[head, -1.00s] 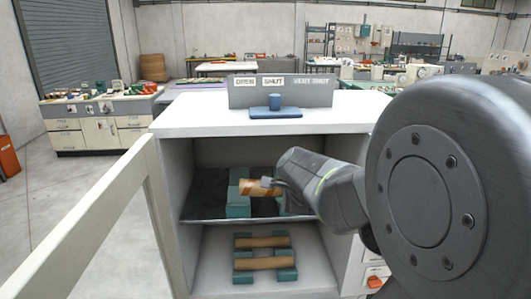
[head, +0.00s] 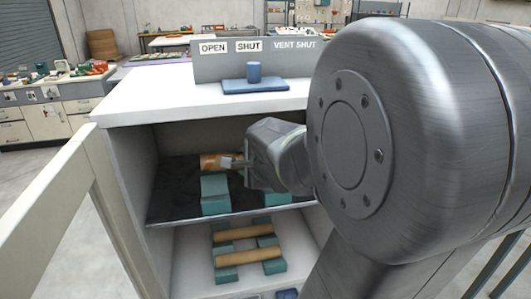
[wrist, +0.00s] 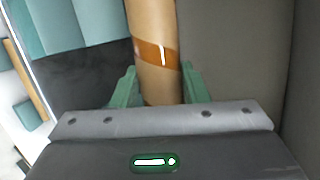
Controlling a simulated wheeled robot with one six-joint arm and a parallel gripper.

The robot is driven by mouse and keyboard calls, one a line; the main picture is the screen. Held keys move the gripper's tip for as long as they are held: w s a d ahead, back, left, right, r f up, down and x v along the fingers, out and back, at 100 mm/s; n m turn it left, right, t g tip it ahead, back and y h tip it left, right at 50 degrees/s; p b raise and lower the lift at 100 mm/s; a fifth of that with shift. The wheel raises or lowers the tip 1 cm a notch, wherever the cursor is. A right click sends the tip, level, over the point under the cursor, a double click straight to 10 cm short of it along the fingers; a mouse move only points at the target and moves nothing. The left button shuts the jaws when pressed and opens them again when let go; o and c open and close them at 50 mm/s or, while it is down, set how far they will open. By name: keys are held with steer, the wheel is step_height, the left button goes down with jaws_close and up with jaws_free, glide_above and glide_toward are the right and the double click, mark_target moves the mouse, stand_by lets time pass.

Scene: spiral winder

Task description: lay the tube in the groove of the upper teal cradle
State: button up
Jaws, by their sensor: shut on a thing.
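The tan tube (head: 214,161) with an orange-brown band is held by one end in my gripper (head: 238,162), inside the open cabinet above its upper shelf. In the wrist view the tube (wrist: 152,25) runs away between the two green fingers of my shut gripper (wrist: 158,85). The upper teal cradle (head: 215,196) stands on the dark upper shelf; a second teal block (head: 276,198) shows partly behind my arm. The tube appears beyond the cradle, not in it. In the wrist view teal blocks (wrist: 50,28) lie left of the tube, apart from it. The grooves are not clear.
The lower shelf holds two tan tubes (head: 248,256) on teal blocks (head: 227,274). The cabinet's open door (head: 60,220) is at left. A sign panel (head: 262,60) and a blue knob on a base (head: 255,86) are on the white top. A cabinet wall is close right in the wrist view (wrist: 235,50).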

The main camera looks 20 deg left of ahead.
step_height(320, 180, down, 6)
steer(key=b, duration=0.5)
steer(key=shift+f+b, duration=0.25)
steer(key=shift+b, duration=0.1)
steer(key=o, duration=1.2)
steer(key=shift+o, duration=0.2)
steer(key=p+v, duration=0.3)
steer(key=v, duration=1.1)
steer(key=shift+p, duration=0.3)
steer(key=shift+a, duration=0.1)
